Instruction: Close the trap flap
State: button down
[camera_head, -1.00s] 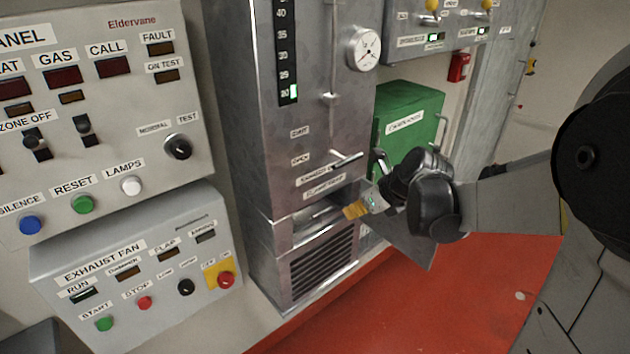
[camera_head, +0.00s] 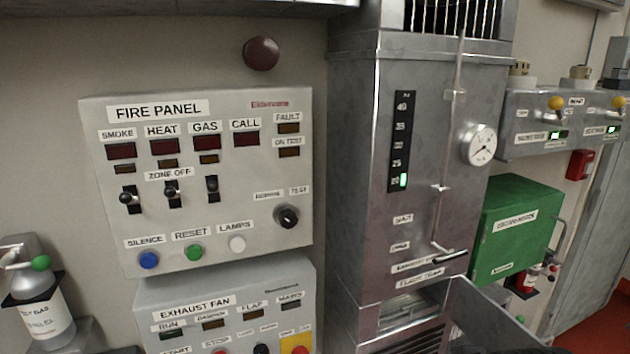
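The trap is a slot-like opening (camera_head: 412,302) low on the tall steel cabinet, just under a small label strip. Its flap (camera_head: 490,318) is a plain grey metal plate standing out from the cabinet at the right of the opening, so it is open. The lower part of the flap is cut off by the bottom edge of the picture. My gripper is not in view, and I cannot tell how it stands relative to the flap.
A lever handle (camera_head: 436,257) juts out just above the trap, on a vertical rod. A dial gauge (camera_head: 479,144) sits higher up. A green box (camera_head: 515,228) hangs to the right. The fire panel (camera_head: 200,180) and exhaust fan panel (camera_head: 228,292) are on the left.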

aim_at(483, 321)
jog(key=i+l+u, duration=0.1)
jog(key=l+u, duration=0.15)
jog(key=l, duration=0.2)
jog(key=l+u, duration=0.25)
jog(key=l, duration=0.25)
jog(key=l+u, duration=0.2)
jog(key=l, duration=0.3)
jog(key=l+u, duration=0.25)
jog(key=l, duration=0.25)
jog(key=l+u, duration=0.25)
jog(key=l, duration=0.25)
jog(key=k+l+u, duration=0.25)
jog(key=l, duration=0.2)
jog(key=k+l+u, duration=0.1)
jog(key=l+u, duration=0.15)
jog(key=l, duration=0.2)
jog(key=k+j, duration=0.15)
jog(key=j, duration=0.25)
jog(key=k+j+u, duration=0.1)
jog(key=j, duration=0.3)
jog(key=k, duration=0.05)
